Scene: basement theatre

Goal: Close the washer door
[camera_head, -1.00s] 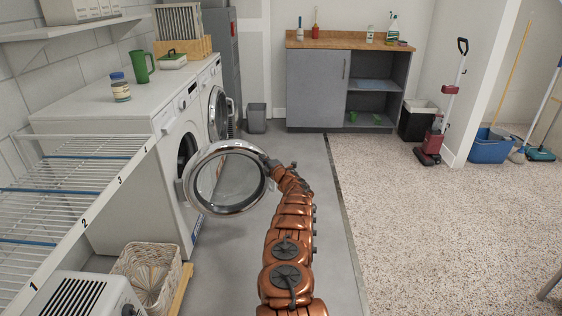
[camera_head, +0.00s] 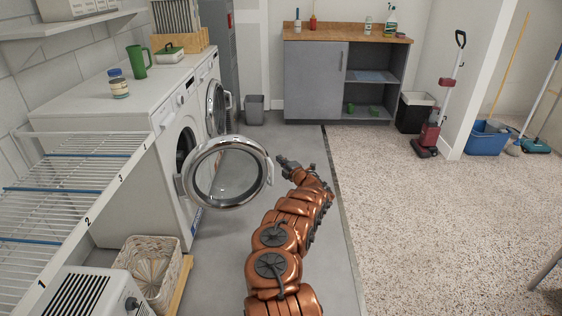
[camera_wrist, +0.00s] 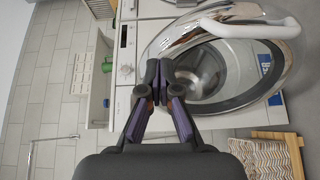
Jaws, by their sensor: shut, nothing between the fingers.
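The near washer (camera_head: 178,150) stands on the left, with its dark drum opening partly in view. Its round chrome-rimmed door (camera_head: 230,199) stands open, swung out into the aisle, and the glass is see-through. In the wrist view the door (camera_wrist: 268,101) fills the upper right, with its white handle arching over the top. My gripper (camera_head: 280,160) is just right of the door's outer rim in the head view, with a small gap showing. In the wrist view my gripper (camera_wrist: 157,68) has its fingers together and holds nothing.
A wire rack (camera_head: 70,210) and a white appliance (camera_head: 85,296) are at the near left.

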